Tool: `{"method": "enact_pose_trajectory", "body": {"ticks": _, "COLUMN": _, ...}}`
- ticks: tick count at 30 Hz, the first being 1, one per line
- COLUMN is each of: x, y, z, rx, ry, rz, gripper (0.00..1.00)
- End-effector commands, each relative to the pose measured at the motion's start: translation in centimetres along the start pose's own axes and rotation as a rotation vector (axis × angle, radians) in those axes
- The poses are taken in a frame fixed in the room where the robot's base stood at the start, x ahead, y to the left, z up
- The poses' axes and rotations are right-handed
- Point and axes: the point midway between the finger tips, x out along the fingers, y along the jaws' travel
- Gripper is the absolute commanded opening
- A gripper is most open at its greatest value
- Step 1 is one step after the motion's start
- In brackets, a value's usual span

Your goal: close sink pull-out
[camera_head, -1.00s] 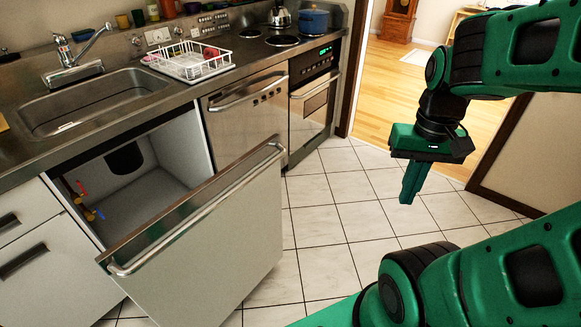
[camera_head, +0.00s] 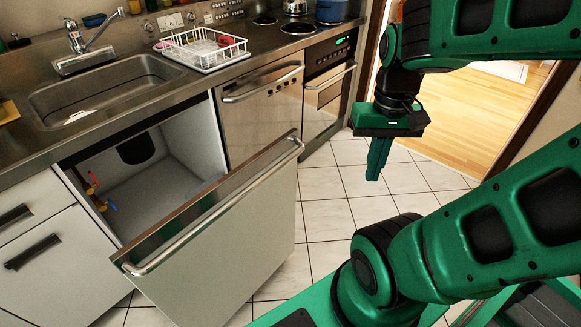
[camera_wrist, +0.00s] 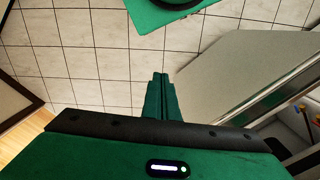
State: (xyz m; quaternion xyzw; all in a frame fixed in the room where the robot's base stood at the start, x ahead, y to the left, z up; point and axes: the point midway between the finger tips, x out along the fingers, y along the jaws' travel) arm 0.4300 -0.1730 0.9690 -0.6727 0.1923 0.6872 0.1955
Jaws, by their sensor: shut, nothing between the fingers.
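The sink pull-out (camera_head: 222,247) is a pale front panel standing open, well out from the cabinet under the sink (camera_head: 110,92). A long metal bar handle (camera_head: 225,205) runs along its top edge. Inside the opening I see a grey cavity with red and blue valves (camera_head: 98,193). My gripper (camera_head: 374,178) is shut and empty, pointing down over the floor, to the right of the panel and apart from it. In the wrist view its fingers (camera_wrist: 161,80) are together, and the pull-out panel (camera_wrist: 245,75) shows to their right.
A dishwasher-like front (camera_head: 262,105) and an oven (camera_head: 325,90) stand right of the opening, both closed. A white dish rack (camera_head: 200,50) is on the counter. Tiled floor (camera_head: 325,215) is free between the panel and my arm. Closed drawers (camera_head: 30,215) are at left.

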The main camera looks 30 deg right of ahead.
Motion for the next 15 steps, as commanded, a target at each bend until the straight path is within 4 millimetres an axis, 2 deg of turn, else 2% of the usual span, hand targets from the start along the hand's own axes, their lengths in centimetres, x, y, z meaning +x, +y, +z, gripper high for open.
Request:
{"method": "enact_pose_trajectory", "body": {"ticks": 9, "x": 0.0, "y": 0.0, "z": 0.0, "rx": -0.002, "ry": 0.000, "rz": 0.000, "gripper": 0.00}}
{"method": "enact_pose_trajectory", "body": {"ticks": 11, "x": -0.4, "y": 0.5, "z": 0.8, "rx": -0.018, "ry": 0.011, "rz": -0.009, "gripper": 0.00}}
{"method": "enact_pose_trajectory", "body": {"ticks": 15, "x": -0.1, "y": 0.1, "z": -0.9, "rx": -0.154, "ry": 0.006, "rz": -0.025, "gripper": 0.00}}
